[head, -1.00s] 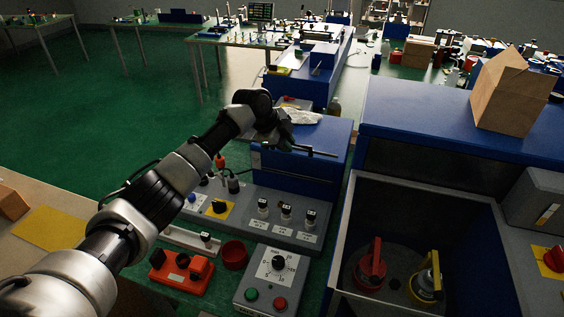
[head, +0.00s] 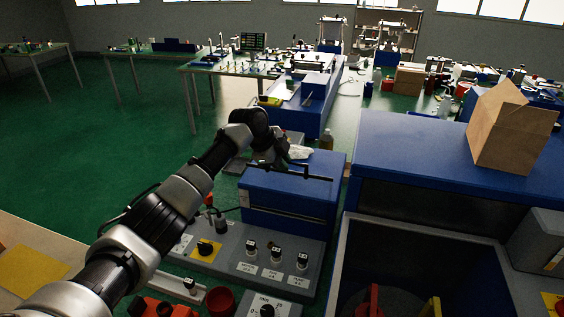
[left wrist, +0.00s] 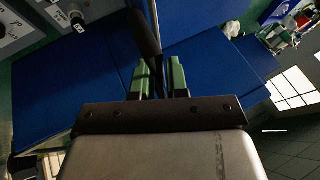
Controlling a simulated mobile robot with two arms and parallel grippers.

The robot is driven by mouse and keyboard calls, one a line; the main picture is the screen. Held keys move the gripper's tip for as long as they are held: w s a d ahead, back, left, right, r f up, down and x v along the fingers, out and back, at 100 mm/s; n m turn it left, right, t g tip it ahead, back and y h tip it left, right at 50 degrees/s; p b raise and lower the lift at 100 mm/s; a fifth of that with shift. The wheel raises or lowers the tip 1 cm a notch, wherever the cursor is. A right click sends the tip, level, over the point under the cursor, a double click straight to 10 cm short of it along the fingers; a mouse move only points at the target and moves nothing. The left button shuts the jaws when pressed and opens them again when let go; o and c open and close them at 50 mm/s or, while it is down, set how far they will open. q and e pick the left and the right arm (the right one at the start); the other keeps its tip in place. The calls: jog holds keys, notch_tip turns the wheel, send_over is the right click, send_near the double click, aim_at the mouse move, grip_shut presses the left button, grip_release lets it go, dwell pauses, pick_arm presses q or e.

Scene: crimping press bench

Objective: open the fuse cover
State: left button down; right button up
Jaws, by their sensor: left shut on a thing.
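The blue box-like cover (head: 290,204), which I take to be the fuse cover, sits at the back of the grey control panel and looks closed. A thin black bar handle (head: 312,177) runs along its top. My left gripper (head: 275,163) reaches over the cover from behind its left side, at this bar. In the left wrist view, the green-padded fingers of my left gripper (left wrist: 157,80) are shut around the dark bar (left wrist: 153,35), with the blue cover (left wrist: 95,75) beneath. The finger contact is partly hidden in the head view. My right gripper is not in view.
The grey panel (head: 225,262) carries several black knobs in front of the cover. A bottle (head: 327,139) stands behind the cover. Green floor (head: 90,150) lies open at left.

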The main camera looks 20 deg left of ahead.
pick_arm(q)
jog(key=c, duration=1.1)
grip_release()
jog(key=shift+c, duration=0.2)
jog(key=b+v, duration=0.3)
jog(key=v, duration=0.7)
jog(key=shift+a+r, duration=0.15)
jog(key=shift+r, duration=0.15)
jog(key=shift+s, duration=0.1)
